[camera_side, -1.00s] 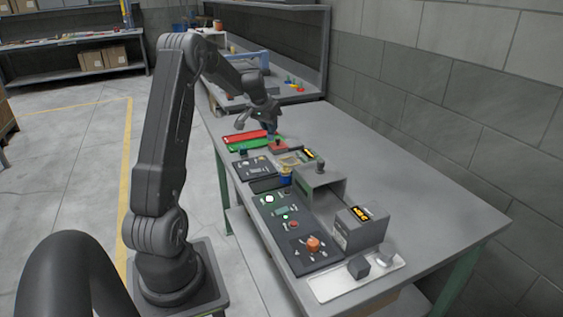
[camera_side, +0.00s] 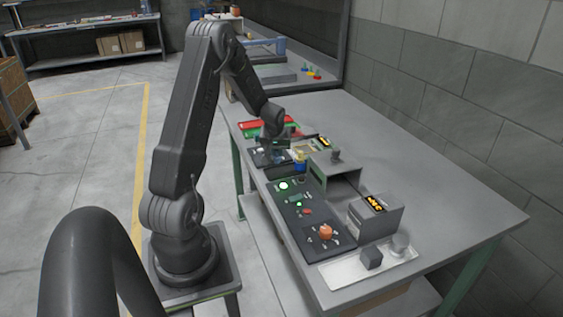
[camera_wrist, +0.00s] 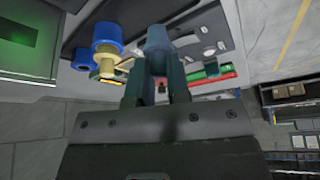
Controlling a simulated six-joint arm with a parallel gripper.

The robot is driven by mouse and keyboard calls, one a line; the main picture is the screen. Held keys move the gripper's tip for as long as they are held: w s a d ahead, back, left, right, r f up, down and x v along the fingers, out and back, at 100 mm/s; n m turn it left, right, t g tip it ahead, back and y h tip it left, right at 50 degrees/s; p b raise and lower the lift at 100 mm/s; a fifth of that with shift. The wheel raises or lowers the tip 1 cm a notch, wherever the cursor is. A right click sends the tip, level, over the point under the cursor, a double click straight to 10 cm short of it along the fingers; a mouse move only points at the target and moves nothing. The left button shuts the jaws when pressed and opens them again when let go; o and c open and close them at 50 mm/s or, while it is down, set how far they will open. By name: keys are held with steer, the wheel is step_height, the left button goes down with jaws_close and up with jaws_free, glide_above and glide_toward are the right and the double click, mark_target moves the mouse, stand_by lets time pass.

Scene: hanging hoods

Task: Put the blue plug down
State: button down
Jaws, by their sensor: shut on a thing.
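My gripper (camera_wrist: 156,88) is shut on a dull blue, rounded piece, which I take to be the blue plug (camera_wrist: 157,40); it stands out beyond the fingertips in the wrist view. In the side view my gripper (camera_side: 279,148) is low over the far part of the dark panels, and the plug cannot be made out there. Whether the plug touches the surface below is unclear.
A blue-and-yellow upright piece (camera_side: 300,161) stands close beside my gripper; it also shows in the wrist view (camera_wrist: 107,40). A grey hood (camera_side: 333,172), a grey box (camera_side: 375,218), a white tray (camera_side: 362,268) and an orange knob (camera_side: 326,232) are nearer. The table's right side is clear.

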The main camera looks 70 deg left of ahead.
mark_target(277, 157)
steer(key=shift+f, duration=2.05)
steer(key=shift+f, duration=0.1)
steer(key=c, duration=1.1)
jaws_free()
